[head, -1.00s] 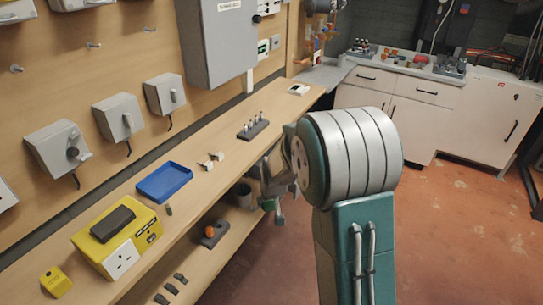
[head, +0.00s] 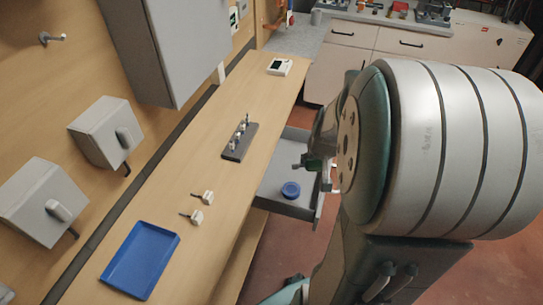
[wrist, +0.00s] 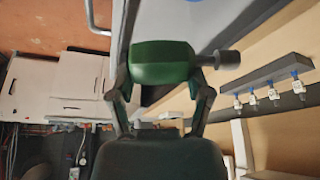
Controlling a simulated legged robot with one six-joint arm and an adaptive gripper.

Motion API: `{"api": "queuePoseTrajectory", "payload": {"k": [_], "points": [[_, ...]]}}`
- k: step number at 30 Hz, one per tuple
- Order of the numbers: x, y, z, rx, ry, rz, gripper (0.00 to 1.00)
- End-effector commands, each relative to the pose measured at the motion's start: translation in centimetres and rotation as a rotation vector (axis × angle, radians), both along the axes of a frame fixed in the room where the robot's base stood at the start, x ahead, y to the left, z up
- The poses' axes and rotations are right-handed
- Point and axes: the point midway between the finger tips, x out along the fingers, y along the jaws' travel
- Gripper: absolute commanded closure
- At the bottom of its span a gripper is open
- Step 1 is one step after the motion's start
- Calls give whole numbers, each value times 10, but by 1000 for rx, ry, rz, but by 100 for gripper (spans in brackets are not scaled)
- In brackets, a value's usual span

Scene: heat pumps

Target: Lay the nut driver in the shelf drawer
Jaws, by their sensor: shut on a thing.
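The nut driver (wrist: 160,62) has a thick green handle and a short dark end pointing right in the wrist view. My gripper (wrist: 160,78) is shut on its handle, one finger on each side. In the head view my gripper (head: 318,165) is by the right part of the open drawer, partly hidden by my arm. The shelf drawer (head: 275,203) is grey, pulled out beneath the bench top. A blue round thing (head: 290,190) lies inside it. The nut driver appears above or beside the drawer; its height is unclear.
The wooden bench (head: 190,165) carries a blue tray (head: 140,260), two small white fittings (head: 203,205), a dark rack with several pieces (head: 239,142) and a white device (head: 279,66). Grey boxes (head: 105,130) hang on the wall. Much of the drawer floor is free.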

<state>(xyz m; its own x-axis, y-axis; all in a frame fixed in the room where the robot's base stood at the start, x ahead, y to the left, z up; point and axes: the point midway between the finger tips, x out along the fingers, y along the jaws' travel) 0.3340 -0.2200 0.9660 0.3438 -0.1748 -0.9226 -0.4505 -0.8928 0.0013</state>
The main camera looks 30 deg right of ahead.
Motion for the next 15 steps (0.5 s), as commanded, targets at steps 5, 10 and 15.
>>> {"api": "queuePoseTrajectory", "payload": {"k": [5,10,15], "points": [[-1,-2,-1,-3,0,-12,84],[24,-11,-14,-3,2,-10,84],[52,-24,-28,-2,2,-9,84]]}}
